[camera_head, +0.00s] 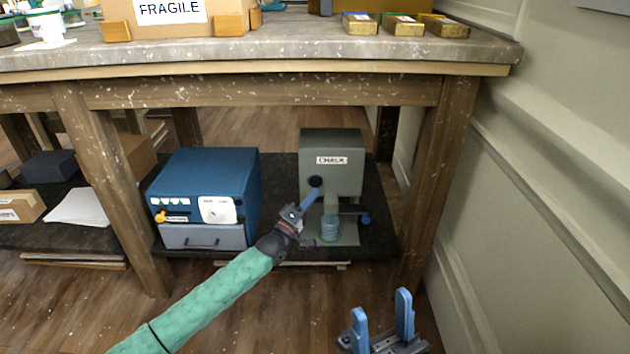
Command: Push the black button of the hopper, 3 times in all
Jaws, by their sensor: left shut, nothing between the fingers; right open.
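The hopper (343,150) is a grey-green box with a label reading CHALK, standing on the low dark shelf under the table. Its black button (314,181) is a dark round spot on the left of its front, partly covered by my fingertips. My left gripper (315,192) is shut and empty, its blue fingertips pointing up at the button. I cannot tell whether they touch it. A blue-green cup (330,229) stands at the hopper's foot, close to my gripper. My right gripper (381,313) is open and empty, low in front of the shelf.
A blue box (206,188) with a grey drawer stands left of the hopper. A dark lever with a blue knob (366,218) sticks out to the hopper's right. The worn tabletop (280,51) overhangs, with wooden legs (440,170) at both sides. A panelled wall is at right.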

